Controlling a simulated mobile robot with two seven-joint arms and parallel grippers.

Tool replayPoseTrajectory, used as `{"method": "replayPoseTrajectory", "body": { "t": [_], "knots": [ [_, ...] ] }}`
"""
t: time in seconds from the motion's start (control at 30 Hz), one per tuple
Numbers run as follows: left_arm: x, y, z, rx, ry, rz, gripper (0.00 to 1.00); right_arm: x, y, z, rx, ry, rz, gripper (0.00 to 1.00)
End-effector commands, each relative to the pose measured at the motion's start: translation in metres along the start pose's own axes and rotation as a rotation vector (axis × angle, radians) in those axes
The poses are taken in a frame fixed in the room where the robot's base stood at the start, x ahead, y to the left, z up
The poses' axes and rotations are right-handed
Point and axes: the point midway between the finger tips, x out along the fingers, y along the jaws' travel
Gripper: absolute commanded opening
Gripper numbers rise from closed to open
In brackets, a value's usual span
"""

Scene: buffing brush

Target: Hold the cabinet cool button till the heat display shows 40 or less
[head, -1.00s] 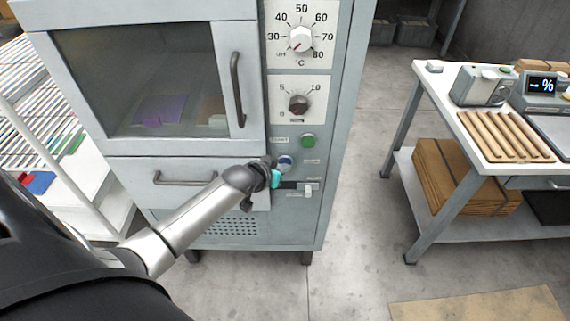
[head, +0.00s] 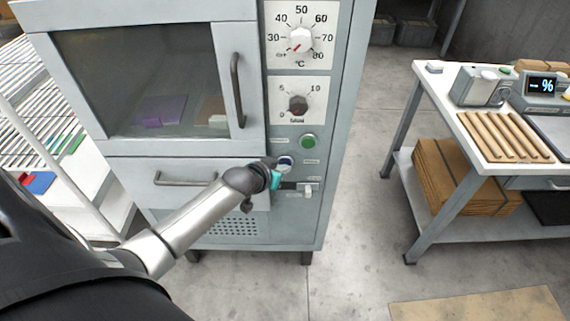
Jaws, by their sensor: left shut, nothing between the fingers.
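The grey cabinet (head: 338,120) stands in front of me with its glass door shut. Its control strip has a temperature dial (head: 300,40) marked in °C, its red pointer toward the lower left, and a second dial (head: 298,104) below. A green button (head: 308,141) sits under the dials. A dark blue button (head: 287,161) in a pale ring lies lower left of it, partly behind my left gripper. My left gripper (head: 275,178), with teal fingertips, is shut and empty at this button; I cannot tell whether it presses it. The labels are too small to read. My right gripper is out of view.
A white switch (head: 307,190) sits just right of my left gripper. The floor between is clear.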

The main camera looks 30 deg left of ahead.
Motion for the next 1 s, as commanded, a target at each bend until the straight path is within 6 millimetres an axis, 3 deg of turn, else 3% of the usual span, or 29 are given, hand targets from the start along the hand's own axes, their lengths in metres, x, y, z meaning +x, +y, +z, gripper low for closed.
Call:
{"method": "replayPoseTrajectory", "body": {
  "t": [0.27,0.63,1.0],
  "knots": [
    [-0.012,0.007,0.006,-0.001,-0.001,0.0,0.0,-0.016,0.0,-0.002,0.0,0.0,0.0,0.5],
    [-0.013,0.009,0.009,-0.001,-0.001,0.0,0.0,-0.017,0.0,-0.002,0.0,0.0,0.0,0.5],
    [-0.038,0.027,0.024,-0.002,-0.002,0.001,0.0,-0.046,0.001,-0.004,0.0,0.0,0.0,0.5]
  ]
}}
